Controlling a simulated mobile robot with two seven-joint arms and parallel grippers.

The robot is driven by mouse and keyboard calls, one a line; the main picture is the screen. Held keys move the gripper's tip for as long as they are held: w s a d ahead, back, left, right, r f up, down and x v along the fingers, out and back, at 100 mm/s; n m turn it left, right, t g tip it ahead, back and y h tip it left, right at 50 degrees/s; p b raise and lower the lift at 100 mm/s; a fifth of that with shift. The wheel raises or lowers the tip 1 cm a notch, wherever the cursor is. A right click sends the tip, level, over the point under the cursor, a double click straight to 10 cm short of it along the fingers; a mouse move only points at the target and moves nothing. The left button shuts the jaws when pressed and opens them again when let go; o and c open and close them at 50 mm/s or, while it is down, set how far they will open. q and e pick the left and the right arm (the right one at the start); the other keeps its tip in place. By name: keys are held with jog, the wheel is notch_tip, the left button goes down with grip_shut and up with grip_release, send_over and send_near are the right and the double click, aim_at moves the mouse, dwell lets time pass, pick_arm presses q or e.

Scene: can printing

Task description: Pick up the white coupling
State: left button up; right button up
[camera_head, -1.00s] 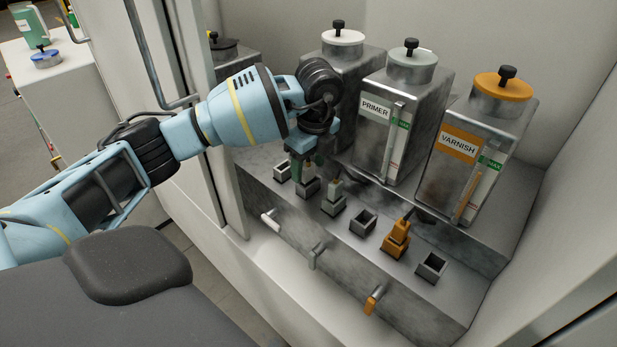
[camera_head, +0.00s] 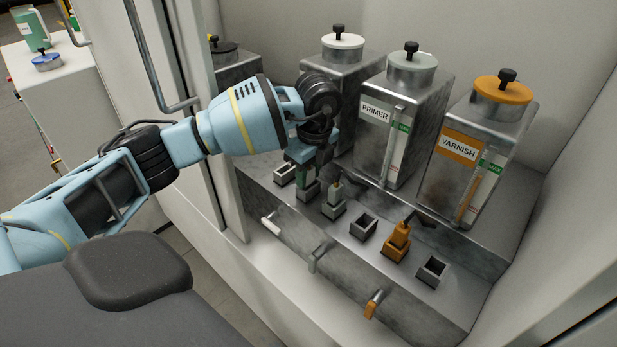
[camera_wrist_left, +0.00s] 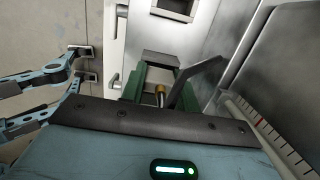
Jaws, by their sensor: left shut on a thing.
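My left gripper (camera_head: 308,182) is at the grey machine's front ledge, below the white-lidded tank. It also shows in the wrist view (camera_wrist_left: 160,88), where its two green fingers are shut on the white coupling. The coupling is mostly hidden by the fingers and wrist in the head view. In the wrist view its brass-coloured tip (camera_wrist_left: 160,90) shows between the fingers, with a dark arm-like part beside it. I cannot tell whether the coupling is clear of its socket. The right gripper is not in view.
A grey-green coupling (camera_head: 334,200) stands close to the right of my gripper. Farther right are an empty socket (camera_head: 363,227), an orange coupling (camera_head: 398,242) and another empty socket (camera_head: 432,269). The PRIMER tank (camera_head: 411,110) and VARNISH tank (camera_head: 478,140) stand behind. Small taps stick out in front.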

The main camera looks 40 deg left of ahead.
pick_arm(q)
jog(key=shift+r, duration=0.1)
jog(key=shift+r, duration=0.5)
jog(key=shift+s+r, duration=0.15)
jog(key=shift+r, duration=0.45)
jog(key=shift+s+r, duration=0.15)
jog(key=shift+r, duration=0.45)
jog(key=s+d+r, duration=0.1)
jog(key=s+d, duration=0.1)
jog(key=s, duration=1.3)
jog(key=shift+s+d+r, duration=0.15)
jog(key=shift+d+r, duration=0.05)
